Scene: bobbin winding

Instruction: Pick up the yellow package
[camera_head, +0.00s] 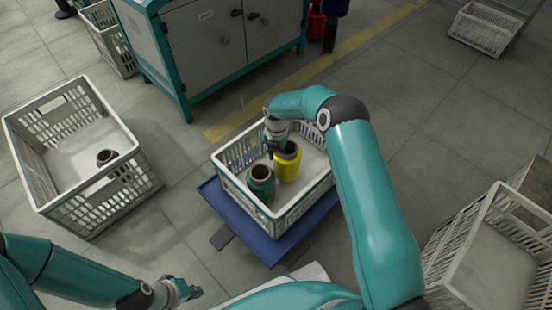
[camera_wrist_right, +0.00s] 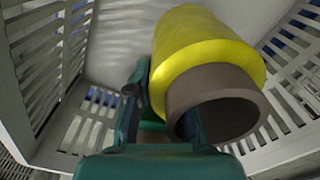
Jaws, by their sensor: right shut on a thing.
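The yellow package (camera_head: 286,166) is a bobbin of yellow yarn on a brown hollow core. It is inside the white crate (camera_head: 226,182) on the blue platform, beside a green bobbin (camera_head: 260,186). My right gripper (camera_head: 276,146) is at its upper left rim, shut on it. In the right wrist view the yellow package (camera_wrist_right: 205,50) fills the upper right, with its core opening towards the camera. I cannot tell whether the package touches the crate floor. My left gripper (camera_head: 184,292) is low at left, away from the crates, too small to read.
A white crate (camera_head: 50,185) at left holds one dark bobbin (camera_head: 107,157). Another crate (camera_head: 480,235) stands at lower right. A grey and teal cabinet (camera_head: 215,45) stands behind the middle crate. The blue platform (camera_head: 262,246) rests on open floor.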

